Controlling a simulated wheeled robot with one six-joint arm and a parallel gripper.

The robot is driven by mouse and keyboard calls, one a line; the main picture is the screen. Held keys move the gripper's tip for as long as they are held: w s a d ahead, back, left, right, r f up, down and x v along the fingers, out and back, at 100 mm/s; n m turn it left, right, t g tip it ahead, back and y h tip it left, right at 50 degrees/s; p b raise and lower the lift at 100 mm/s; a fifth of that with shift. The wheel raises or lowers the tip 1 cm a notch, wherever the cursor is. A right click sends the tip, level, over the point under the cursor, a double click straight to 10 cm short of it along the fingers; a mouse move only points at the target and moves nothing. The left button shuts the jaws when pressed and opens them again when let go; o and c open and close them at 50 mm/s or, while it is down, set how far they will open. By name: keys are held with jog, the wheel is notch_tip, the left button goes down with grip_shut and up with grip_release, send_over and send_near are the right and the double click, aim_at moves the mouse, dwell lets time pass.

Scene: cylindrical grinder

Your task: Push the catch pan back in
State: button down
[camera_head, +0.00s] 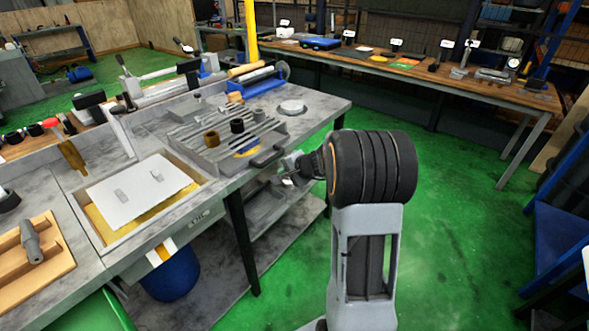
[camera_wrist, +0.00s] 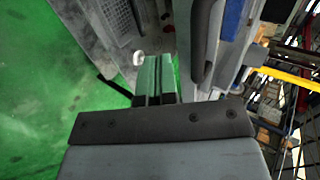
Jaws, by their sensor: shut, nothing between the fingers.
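A grey slatted tray, which looks like the catch pan (camera_head: 213,148), lies on the bench with its front end at the bench's front edge. A dark bar handle (camera_head: 268,156) is on that front end; a long dark bar, likely this handle, also shows in the wrist view (camera_wrist: 206,45). My gripper (camera_head: 291,178) is in front of the bench edge, just below and right of the handle. In the wrist view my gripper (camera_wrist: 153,78) has its fingers together and empty, beside the dark bar. I cannot tell whether they touch the front.
A lower shelf with grey trays (camera_head: 264,206) is under the bench; a mesh part shows in the wrist view (camera_wrist: 118,22). Green floor (camera_head: 450,220) is free to the right.

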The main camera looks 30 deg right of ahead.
aim_at(267, 160)
jog(key=shift+w+a+r+p, duration=0.1)
jog(key=shift+w+a+p, duration=0.2)
jog(key=shift+w, duration=0.3)
jog(key=shift+w+a+r+p, duration=0.15)
jog(key=shift+w+a+p, duration=0.1)
jog(key=shift+w, duration=0.4)
jog(key=shift+w+a+r+p, duration=0.1)
jog(key=shift+w+a+p, duration=0.15)
jog(key=shift+w, duration=0.35)
jog(key=shift+a, duration=0.1)
jog(key=w, duration=0.1)
jog(key=w+a, duration=0.1)
jog(key=w, duration=0.1)
jog(key=shift+w+a, duration=0.25)
jog(key=shift+a, duration=0.05)
jog(key=shift+w+a, duration=0.1)
jog(key=shift+w, duration=0.15)
jog(key=shift+r, duration=0.1)
jog(key=shift+b, duration=0.35)
